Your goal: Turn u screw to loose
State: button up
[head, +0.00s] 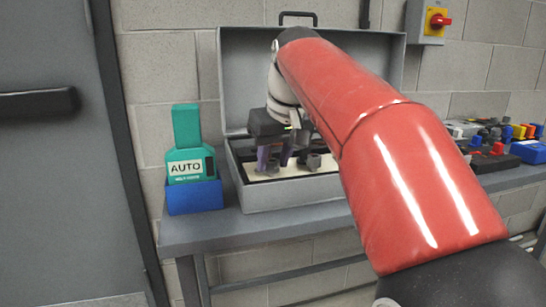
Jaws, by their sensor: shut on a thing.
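An open grey metal case (285,193) stands on the bench with its lid up against the wall. Inside it lies a cream panel (318,170) with small dark upright parts (313,160) on it. My gripper (276,160) points down into the case from above and is shut at the panel. What it holds appears to be the u screw, but the fingers and their shadow hide it, and its markings are too small to read. My red arm covers the right part of the case and lid.
A teal tester marked AUTO (186,148) stands in a blue holder (195,196) left of the case. Several coloured components (500,138) sit on the bench at right. A red-and-yellow switch box (428,20) hangs on the block wall. A grey door (45,160) is at left.

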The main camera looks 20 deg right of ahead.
jog(key=n+y, duration=0.1)
jog(key=n, duration=0.4)
jog(key=shift+w+d+g+y, duration=0.1)
jog(key=shift+d+g+y, duration=0.1)
jog(key=shift+g+y, duration=0.2)
dwell(0.4)
jog(key=o, duration=0.8)
jog(key=shift+o, duration=0.2)
jog(key=v, duration=0.7)
jog(key=shift+r, duration=0.4)
jog(key=shift+d, duration=0.15)
